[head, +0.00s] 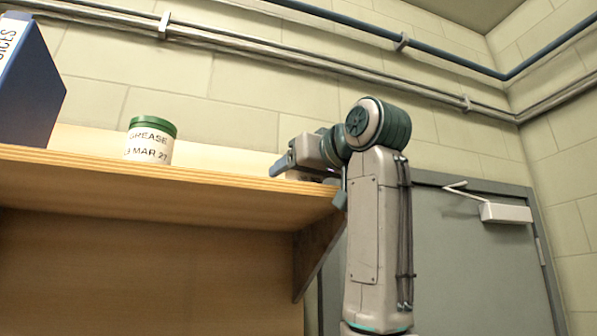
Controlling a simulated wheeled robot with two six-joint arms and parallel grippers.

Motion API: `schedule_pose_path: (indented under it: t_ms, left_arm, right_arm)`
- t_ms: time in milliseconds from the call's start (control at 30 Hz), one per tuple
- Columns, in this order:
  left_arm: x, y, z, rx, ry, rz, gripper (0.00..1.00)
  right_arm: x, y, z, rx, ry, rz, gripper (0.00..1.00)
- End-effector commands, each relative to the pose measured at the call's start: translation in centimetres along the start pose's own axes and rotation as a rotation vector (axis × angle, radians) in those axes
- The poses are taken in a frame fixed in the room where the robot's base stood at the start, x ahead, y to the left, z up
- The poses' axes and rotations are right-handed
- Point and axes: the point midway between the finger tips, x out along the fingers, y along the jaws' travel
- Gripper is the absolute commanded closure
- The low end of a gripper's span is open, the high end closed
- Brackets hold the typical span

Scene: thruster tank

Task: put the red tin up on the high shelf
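The high shelf (215,178) is a pale wooden board seen from below its front edge. My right gripper (283,167) is at the right end of the shelf, at about the height of its top, pointing left. My own wrist and forearm hide part of it, and its finger gap does not show clearly. No red tin is visible; the view does not show whether one is behind or in the gripper. My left gripper is out of view.
A white jar with a green lid, marked GREASE (150,141), stands on the shelf left of my gripper. A blue binder (30,90) stands at the far left. Bare shelf lies between jar and gripper. Pipes (300,58) run along the wall above; a grey door (470,260) is right.

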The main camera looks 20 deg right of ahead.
Motion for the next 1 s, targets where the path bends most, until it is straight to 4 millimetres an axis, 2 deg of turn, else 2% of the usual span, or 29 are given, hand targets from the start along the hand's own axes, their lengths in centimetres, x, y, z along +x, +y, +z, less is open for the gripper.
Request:
schedule_pose_path:
  t_ms: [33,100,467,500,667,1000]
  left_arm:
    - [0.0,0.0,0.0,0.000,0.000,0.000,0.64]
    - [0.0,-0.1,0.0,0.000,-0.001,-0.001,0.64]
    - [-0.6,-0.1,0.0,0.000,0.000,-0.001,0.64]
    - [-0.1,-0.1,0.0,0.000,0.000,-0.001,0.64]
    - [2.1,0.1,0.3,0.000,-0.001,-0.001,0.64]
    - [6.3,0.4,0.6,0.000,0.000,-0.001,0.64]
  right_arm:
    - [0.0,0.0,-0.1,0.000,0.000,0.000,0.27]
    - [0.0,0.0,-0.1,0.000,0.000,0.000,0.17]
    - [0.0,0.0,-0.6,0.000,0.000,0.000,0.17]
    - [-0.3,0.0,-0.3,0.000,0.001,0.000,0.17]
    - [-2.8,0.0,0.1,0.000,0.004,0.001,0.17]
    - [-9.4,0.0,0.1,-0.001,0.003,0.000,0.17]
